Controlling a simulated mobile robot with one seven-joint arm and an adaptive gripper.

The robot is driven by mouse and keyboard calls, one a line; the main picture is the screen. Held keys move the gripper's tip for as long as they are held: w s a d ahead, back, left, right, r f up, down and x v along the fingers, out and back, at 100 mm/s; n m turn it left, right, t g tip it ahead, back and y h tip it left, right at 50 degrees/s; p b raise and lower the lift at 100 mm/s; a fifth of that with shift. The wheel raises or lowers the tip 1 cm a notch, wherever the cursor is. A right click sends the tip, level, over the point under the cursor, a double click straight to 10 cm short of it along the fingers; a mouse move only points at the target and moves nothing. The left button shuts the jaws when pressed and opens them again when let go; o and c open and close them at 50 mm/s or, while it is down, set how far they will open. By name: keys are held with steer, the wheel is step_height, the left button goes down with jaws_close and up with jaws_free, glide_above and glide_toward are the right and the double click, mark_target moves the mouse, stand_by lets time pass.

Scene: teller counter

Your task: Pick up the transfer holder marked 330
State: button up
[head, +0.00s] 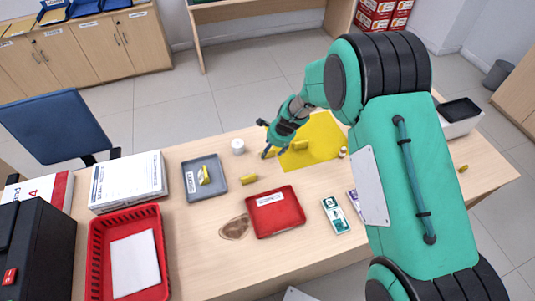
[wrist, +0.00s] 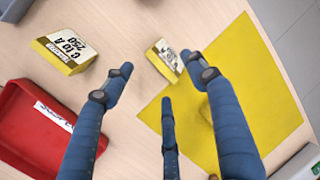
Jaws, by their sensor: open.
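A small yellow holder with a white printed label (wrist: 164,60) lies at the edge of the yellow mat in the wrist view, just past my fingertips. Its number is too small to read surely. My gripper (head: 272,140) is open over the left edge of the mat; in the wrist view its fingers (wrist: 158,76) are spread and empty, one fingertip close to that holder's right end. Another yellow holder (wrist: 66,50), marked "C to A 250", lies apart to the left; it shows in the head view (head: 249,180). I cannot make out a 330 mark.
The yellow mat (head: 322,132) lies under and right of my gripper. A red tray (head: 289,220) is nearer. A grey tray (head: 191,188) holds another yellow item (head: 204,175). A white round container (head: 238,146) stands left of my gripper. Bare wood surrounds the 250 holder.

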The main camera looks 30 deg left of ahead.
mark_target(269, 153)
steer(key=b+x, duration=0.1)
steer(key=x, duration=0.3)
stand_by(0.5)
steer(key=c, duration=1.3)
